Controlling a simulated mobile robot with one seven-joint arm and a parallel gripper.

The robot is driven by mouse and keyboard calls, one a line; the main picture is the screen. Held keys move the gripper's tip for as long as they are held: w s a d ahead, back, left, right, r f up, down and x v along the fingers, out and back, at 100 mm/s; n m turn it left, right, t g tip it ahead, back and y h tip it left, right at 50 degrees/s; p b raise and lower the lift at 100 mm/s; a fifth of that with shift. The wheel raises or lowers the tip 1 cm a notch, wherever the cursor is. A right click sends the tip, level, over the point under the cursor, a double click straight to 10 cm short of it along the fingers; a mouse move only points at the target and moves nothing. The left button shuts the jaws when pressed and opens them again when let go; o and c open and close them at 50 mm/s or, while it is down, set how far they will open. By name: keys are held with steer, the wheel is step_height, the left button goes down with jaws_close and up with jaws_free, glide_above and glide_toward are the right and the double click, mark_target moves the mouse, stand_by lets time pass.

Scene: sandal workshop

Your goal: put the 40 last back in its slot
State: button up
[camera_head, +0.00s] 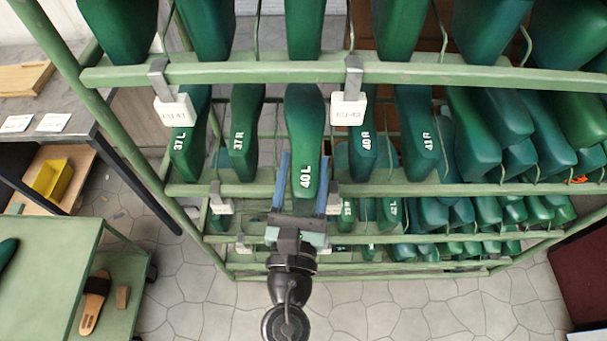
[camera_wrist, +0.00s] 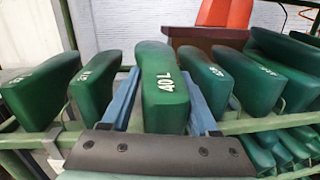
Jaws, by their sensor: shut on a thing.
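The green last marked "40 L" (camera_head: 305,150) is in the middle of the head view, in line with a row of hanging lasts on the green rack (camera_head: 420,190). My gripper (camera_head: 303,185) is shut on it, with one blue finger along each side. In the wrist view the same last (camera_wrist: 162,85) stands between the two fingers (camera_wrist: 160,105), its "40 L" end toward me. A last marked "40 R" (camera_head: 362,130) is just right of it, and one marked "37 R" (camera_head: 244,130) is to its left. Whether it rests on the rack is hidden.
Rail tags hang at left (camera_head: 175,110) and right (camera_head: 348,108). More lasts (camera_head: 480,130) crowd the right side, with further rows above and below. A green cart (camera_head: 45,270) with a sandal (camera_head: 94,302) stands at lower left. The tiled floor (camera_head: 400,310) below the rack is clear.

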mark_target(294, 209)
steer(key=shift+w+r+p, duration=0.15)
steer(key=shift+w+p, duration=0.3)
steer(key=shift+w, duration=4.15)
steer(key=shift+f+b, duration=0.85)
steer(key=shift+f, duration=0.05)
steer(key=shift+f+b, duration=0.35)
steer(key=shift+f, duration=0.05)
steer(key=o, duration=1.5)
steer(key=shift+c, duration=0.2)
steer(key=shift+s+f, duration=0.1)
steer(key=shift+f, duration=0.1)
steer(key=s+b, duration=0.1)
steer(key=s, duration=0.3)
steer(key=s+a+b, duration=0.1)
steer(key=s, duration=0.2)
steer(key=s+f+b, duration=0.1)
steer(key=s, duration=0.3)
steer(key=shift+s+a, duration=0.2)
steer(key=shift+s, duration=0.15)
steer(key=shift+s+r, duration=0.1)
steer(key=shift+s, duration=0.45)
